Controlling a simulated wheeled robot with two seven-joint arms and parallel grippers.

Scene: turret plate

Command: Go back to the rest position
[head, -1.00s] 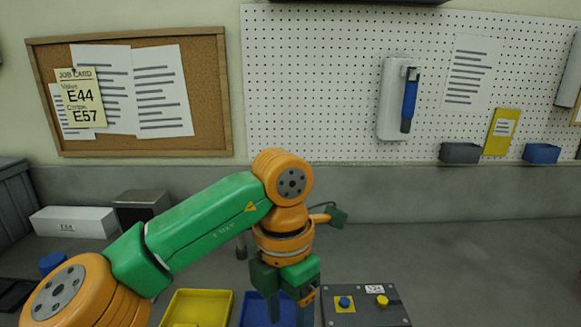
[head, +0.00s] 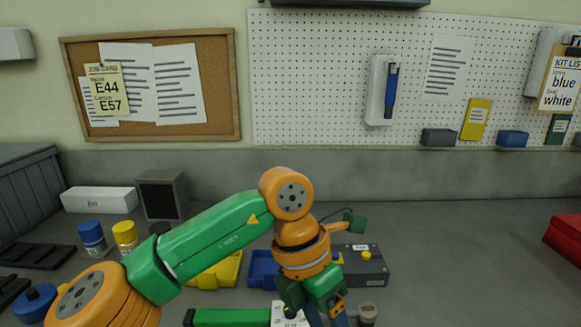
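My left arm comes in from the left, bent at an orange elbow joint. My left gripper (head: 325,312) points down near the bottom middle of the head view. Its two fingers are apart, with their tips at or past the lower picture edge. I see nothing held between the visible parts of the fingers. My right gripper is not in view.
Behind the gripper stand a yellow tray (head: 218,272), a blue tray (head: 262,268) and a grey box with a yellow button (head: 372,272). A green bar (head: 230,318) lies in front. Blue (head: 92,238) and yellow (head: 125,236) jars stand left, a red box (head: 567,240) right.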

